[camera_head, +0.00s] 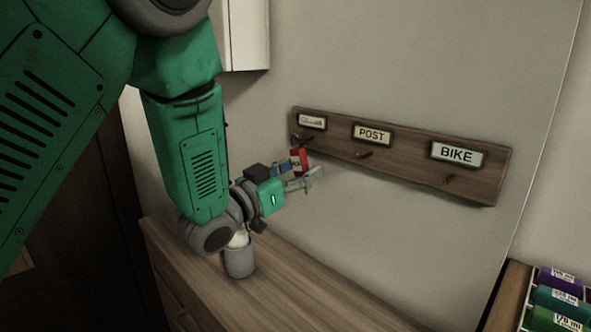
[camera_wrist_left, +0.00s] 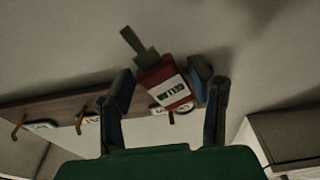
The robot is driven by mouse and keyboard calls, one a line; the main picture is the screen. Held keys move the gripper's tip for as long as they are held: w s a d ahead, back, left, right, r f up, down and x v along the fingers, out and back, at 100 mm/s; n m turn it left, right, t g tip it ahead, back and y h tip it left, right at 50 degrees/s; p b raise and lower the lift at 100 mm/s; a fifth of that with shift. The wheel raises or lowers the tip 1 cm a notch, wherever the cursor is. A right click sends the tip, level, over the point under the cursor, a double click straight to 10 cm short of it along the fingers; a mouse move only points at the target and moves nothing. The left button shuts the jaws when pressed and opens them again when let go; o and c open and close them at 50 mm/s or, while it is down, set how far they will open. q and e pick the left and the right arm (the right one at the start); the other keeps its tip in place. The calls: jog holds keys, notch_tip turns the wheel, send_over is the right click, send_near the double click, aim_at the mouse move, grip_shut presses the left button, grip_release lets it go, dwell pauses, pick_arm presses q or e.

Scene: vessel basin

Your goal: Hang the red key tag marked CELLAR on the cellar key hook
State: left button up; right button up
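The red key tag (camera_head: 299,158) is at my left gripper (camera_head: 298,174), just below the cellar hook (camera_head: 301,139) in the head view. A grey-green piece (camera_wrist_left: 140,46) sticks out from the tag. Whether the tag's loop is around the hook or only near it cannot be told. My right gripper is not in view.
The wooden hook board (camera_head: 405,172) on the wall also carries a POST hook (camera_head: 364,155) and a BIKE hook (camera_head: 449,179). A grey cup (camera_head: 239,261) stands on the cabinet top (camera_head: 300,290) under my left arm. Coloured containers (camera_head: 557,298) sit at the lower right.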

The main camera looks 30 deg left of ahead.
pick_arm(q)
jog(key=shift+d, duration=0.2)
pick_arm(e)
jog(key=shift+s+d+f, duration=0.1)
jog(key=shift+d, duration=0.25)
